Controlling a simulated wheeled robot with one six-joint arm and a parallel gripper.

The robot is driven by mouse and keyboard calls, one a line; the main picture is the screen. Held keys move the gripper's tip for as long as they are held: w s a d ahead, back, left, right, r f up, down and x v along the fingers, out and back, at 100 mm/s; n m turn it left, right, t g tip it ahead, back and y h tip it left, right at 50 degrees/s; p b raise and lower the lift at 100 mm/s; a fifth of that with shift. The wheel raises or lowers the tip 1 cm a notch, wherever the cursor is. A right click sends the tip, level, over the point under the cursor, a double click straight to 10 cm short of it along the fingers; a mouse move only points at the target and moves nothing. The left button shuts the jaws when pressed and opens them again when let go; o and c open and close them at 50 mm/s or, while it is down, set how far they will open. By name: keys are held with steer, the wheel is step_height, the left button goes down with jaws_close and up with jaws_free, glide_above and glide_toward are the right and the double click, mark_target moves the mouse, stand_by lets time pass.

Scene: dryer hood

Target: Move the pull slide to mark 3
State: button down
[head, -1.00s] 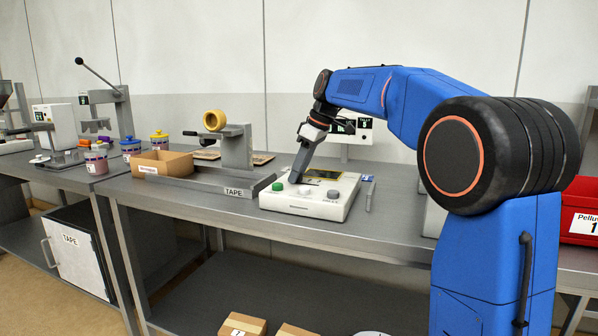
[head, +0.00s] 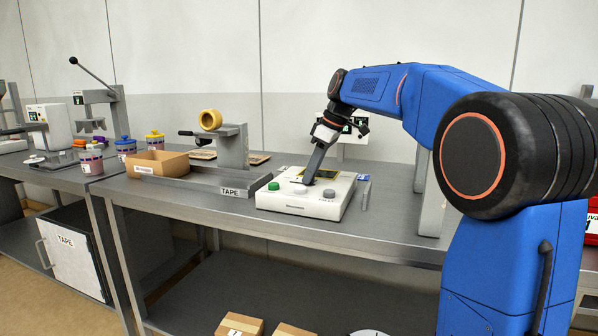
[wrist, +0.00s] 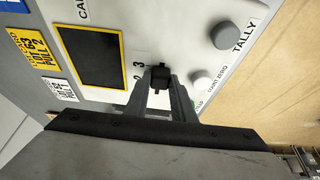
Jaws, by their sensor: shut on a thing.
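The pull slide (wrist: 160,77) is a small black knob on the white control box in the wrist view. Digits 2 and 3 (wrist: 139,64) are printed beside it. The knob is close to these digits, but I cannot tell which one it lines up with exactly. My gripper (wrist: 163,90) is shut on the knob, with a finger on each side. In the head view my gripper (head: 307,181) reaches down onto the white box (head: 333,204), and the slide is hidden by the fingers.
The box carries a green button (head: 273,186), a grey TALLY button (wrist: 225,35), a white COUNT ZERO button (wrist: 201,80) and a dark screen (wrist: 84,54) in a yellow frame. A tape dispenser (head: 232,150) and a cardboard tray (head: 160,163) stand to the left.

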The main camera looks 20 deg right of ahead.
steer(key=shift+s+d, duration=0.35)
steer(key=shift+d, duration=0.15)
steer(key=c, duration=1.5)
jaws_free()
steer(key=shift+d, duration=0.1)
steer(key=v, duration=1.7)
steer(key=shift+s+d+r, duration=0.1)
steer(key=shift+r, duration=0.1)
